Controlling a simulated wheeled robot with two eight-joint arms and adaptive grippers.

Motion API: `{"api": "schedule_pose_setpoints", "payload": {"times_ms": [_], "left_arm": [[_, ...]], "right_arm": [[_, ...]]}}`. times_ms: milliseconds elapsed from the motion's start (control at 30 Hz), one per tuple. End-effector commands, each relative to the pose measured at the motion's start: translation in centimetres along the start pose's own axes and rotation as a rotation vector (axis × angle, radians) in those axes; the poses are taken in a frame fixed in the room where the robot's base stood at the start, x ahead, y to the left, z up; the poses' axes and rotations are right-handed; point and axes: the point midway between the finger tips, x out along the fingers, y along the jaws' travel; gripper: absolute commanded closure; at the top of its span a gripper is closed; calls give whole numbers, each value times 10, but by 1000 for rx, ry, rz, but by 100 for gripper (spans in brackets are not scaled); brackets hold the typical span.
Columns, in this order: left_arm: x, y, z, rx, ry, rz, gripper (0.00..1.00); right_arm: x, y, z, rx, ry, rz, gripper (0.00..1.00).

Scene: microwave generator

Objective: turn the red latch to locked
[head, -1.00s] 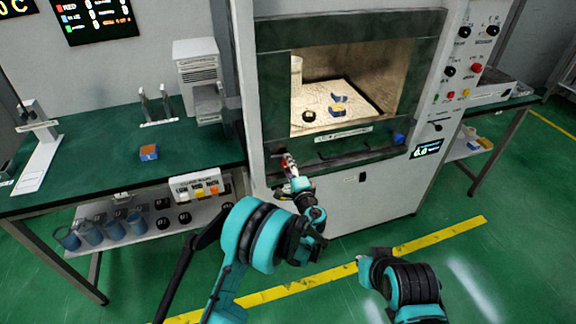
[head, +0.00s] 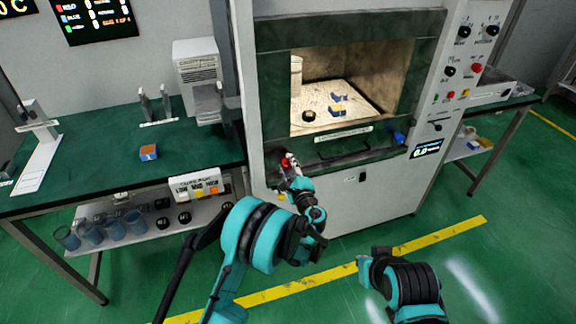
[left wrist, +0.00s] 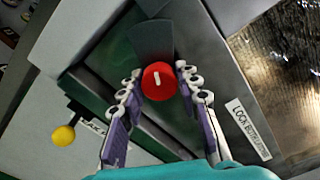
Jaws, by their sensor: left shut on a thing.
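The red latch (left wrist: 159,84) is a round red knob with a short white mark, at the lower left corner of the oven front. In the left wrist view it sits between the fingertips of my left gripper (left wrist: 158,76), which is shut on it. The white mark runs close to upright in that view. In the head view, the red latch (head: 284,161) shows small beside my left gripper (head: 289,163). My right arm is at the lower right, apart from the oven, and I cannot make out its gripper.
The oven door frame (head: 270,90) surrounds a lit chamber with a tray (head: 364,109) and small items. A yellow knob (left wrist: 63,135) is near the latch. A label (left wrist: 247,128) starting "LOCK" is to its right. A green bench (head: 90,165) stands left.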

Motion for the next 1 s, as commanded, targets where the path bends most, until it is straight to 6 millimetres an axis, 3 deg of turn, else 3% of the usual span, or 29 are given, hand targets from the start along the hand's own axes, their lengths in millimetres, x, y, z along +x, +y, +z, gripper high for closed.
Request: {"api": "schedule_pose_setpoints", "payload": {"times_ms": [267,300,367,733,1000], "left_arm": [[-1,2,-1,-4,2,3,96],[-1,2,-1,-4,1,3,57],[-1,2,-1,-4,1,3,47],[-6,0,-1,-2,1,1,47],[-57,0,-1,-2,4,0,47]], "right_arm": [[0,0,0,0,0,0,100],[0,0,0,0,0,0,100],[0,0,0,0,0,0,100],[0,0,0,0,0,0,100],[0,0,0,0,0,0,100]]}}
